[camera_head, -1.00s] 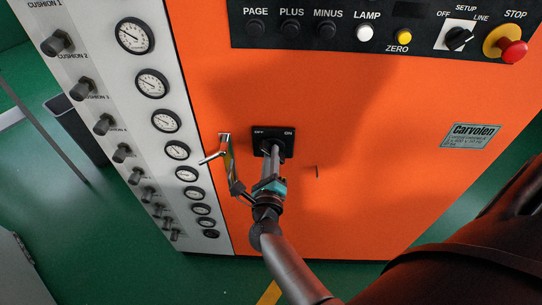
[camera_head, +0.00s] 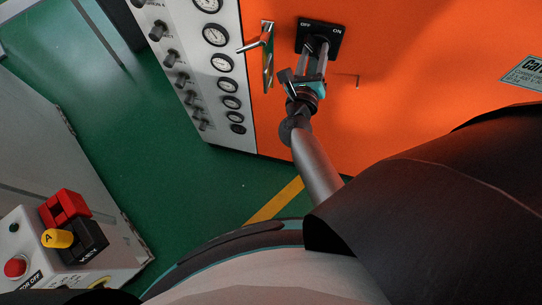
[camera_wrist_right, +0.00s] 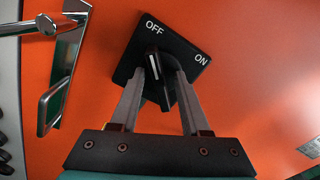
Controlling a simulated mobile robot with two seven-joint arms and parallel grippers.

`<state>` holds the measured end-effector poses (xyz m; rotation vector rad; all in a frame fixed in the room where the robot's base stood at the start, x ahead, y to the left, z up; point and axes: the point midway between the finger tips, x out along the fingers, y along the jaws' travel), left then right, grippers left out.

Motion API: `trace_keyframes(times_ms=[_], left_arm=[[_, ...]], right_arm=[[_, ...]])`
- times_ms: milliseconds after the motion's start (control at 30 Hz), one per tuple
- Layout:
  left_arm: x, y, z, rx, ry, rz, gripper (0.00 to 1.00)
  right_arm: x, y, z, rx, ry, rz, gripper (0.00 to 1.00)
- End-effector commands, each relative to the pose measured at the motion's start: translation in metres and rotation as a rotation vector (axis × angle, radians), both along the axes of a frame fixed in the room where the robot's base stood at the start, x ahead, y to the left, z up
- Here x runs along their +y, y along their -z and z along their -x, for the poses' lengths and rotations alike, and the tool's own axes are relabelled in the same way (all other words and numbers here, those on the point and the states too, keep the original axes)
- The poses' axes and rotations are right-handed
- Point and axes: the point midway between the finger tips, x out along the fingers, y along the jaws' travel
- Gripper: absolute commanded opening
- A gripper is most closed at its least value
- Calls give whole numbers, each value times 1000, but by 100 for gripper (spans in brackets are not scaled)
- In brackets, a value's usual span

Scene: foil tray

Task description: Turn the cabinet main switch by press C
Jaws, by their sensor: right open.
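The main switch is a black square plate (camera_head: 333,37) marked OFF and ON on the orange cabinet. In the right wrist view its plate (camera_wrist_right: 196,50) carries a black knob (camera_wrist_right: 160,80) with a white line pointing toward OFF. My right gripper (camera_head: 318,46) is at the switch; in the wrist view its open fingers (camera_wrist_right: 158,72) stand on either side of the knob. Whether they touch it I cannot tell. My left gripper is not in view.
A metal door handle (camera_head: 266,45) is on the cabinet just left of the switch. Gauges (camera_head: 215,35) and knobs line the grey panel. A control box with a red block (camera_head: 63,208) stands at lower left. Green floor lies between.

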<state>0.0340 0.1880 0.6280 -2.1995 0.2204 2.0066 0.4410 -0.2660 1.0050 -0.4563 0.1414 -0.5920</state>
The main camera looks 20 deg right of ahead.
Motion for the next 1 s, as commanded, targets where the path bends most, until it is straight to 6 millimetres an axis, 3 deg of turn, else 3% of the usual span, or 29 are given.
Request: trace_keyframes(times_ms=[400,1000], left_arm=[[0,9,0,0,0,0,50],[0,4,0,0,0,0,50]], right_arm=[[-2,0,1,-286,-3,-414,46],[-7,-3,3,-638,-2,-912,46]])
